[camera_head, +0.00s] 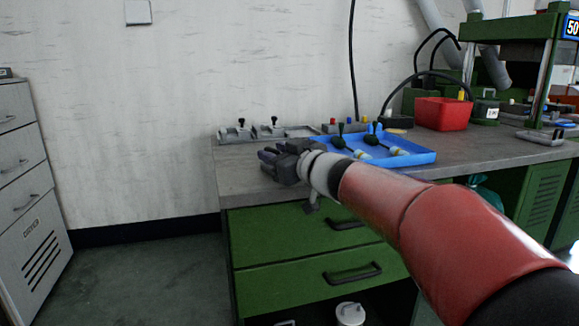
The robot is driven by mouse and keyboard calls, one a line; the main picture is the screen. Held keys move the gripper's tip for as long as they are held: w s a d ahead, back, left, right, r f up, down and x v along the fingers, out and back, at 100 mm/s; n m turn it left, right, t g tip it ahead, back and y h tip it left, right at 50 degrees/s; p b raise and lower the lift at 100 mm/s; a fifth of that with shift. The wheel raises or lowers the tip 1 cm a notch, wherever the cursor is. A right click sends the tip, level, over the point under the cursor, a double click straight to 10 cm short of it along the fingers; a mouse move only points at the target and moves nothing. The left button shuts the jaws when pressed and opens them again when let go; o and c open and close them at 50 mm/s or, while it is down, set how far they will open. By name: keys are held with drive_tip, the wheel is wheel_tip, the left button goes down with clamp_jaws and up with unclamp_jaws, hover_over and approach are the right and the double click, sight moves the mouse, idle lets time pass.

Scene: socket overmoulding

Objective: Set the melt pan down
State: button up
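No melt pan can be made out in the head view. My gripper (266,160) is at the end of the red arm, over the front left part of the grey workbench (238,178), with its dark fingers pointing left. The fingers are small and partly merge with each other, so I cannot tell whether they are open or shut, or whether anything is between them. The hand and wrist hide part of the bench top behind them.
A red bin (443,113) and a green press (508,27) are further right. Green drawers (290,268) are below.

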clamp_jaws()
drive_tip(key=shift+r, duration=0.1)
idle(0.4)
